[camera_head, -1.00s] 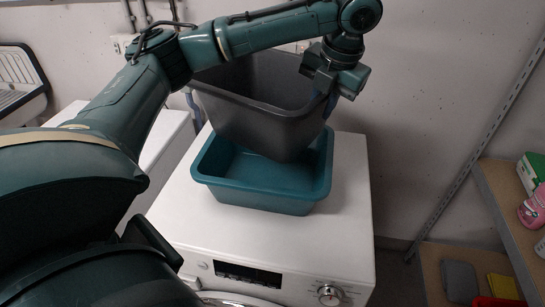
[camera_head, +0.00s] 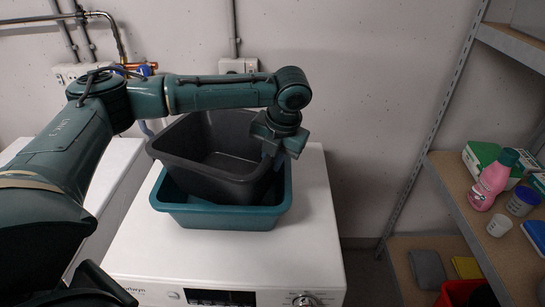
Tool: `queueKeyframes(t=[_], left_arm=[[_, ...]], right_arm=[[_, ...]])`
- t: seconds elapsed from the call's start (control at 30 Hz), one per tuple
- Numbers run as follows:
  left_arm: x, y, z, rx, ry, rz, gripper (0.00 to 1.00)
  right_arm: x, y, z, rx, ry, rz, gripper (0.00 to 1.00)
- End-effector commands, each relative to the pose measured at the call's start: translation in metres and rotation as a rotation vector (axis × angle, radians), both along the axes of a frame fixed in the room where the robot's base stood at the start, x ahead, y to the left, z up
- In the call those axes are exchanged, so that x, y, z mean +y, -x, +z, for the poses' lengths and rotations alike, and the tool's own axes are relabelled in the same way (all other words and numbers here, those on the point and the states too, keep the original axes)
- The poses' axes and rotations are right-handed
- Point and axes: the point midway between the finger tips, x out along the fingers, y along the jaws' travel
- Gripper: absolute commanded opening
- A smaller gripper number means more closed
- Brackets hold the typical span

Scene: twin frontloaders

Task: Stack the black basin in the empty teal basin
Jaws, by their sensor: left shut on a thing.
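The black basin (camera_head: 215,177) sits partly inside the teal basin (camera_head: 226,217). It is tilted, its left side higher than its right. The teal basin stands on top of the white washing machine (camera_head: 305,235). My left gripper (camera_head: 272,150) is shut on the right rim of the black basin, reaching down from above; its fingertips are largely hidden by the wrist and the rim. How deep the black basin's bottom rests inside is hidden by the teal walls. My right gripper is not in view.
A second white appliance (camera_head: 115,165) stands to the left. At the right, a shelf (camera_head: 470,215) holds a pink bottle (camera_head: 493,180), several containers and cloths. The washer top right of the basins is clear. Pipes run along the back wall.

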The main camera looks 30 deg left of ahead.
Motion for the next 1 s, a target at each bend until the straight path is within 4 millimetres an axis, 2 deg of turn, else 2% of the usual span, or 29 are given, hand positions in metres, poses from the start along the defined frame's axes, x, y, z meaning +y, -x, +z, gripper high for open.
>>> queueKeyframes(t=[0.13,0.17,0.4,0.63,0.77,1.0], left_arm=[[0.0,0.0,-0.001,-0.001,-0.001,0.0,0.0],[0.0,0.0,-0.001,0.0,0.0,0.0,0.19],[0.0,0.0,-0.001,0.0,0.0,0.0,0.39],[0.0,0.0,0.0,-0.001,0.0,0.0,0.39],[-0.002,0.0,0.008,-0.002,0.001,-0.001,0.39],[-0.014,0.003,0.053,-0.006,0.001,-0.003,0.39]], right_arm=[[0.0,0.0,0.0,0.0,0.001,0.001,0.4],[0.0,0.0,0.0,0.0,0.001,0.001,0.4],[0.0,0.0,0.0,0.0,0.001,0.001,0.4],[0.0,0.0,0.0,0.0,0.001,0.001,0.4],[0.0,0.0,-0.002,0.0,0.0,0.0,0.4],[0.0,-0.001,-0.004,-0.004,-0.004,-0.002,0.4]])
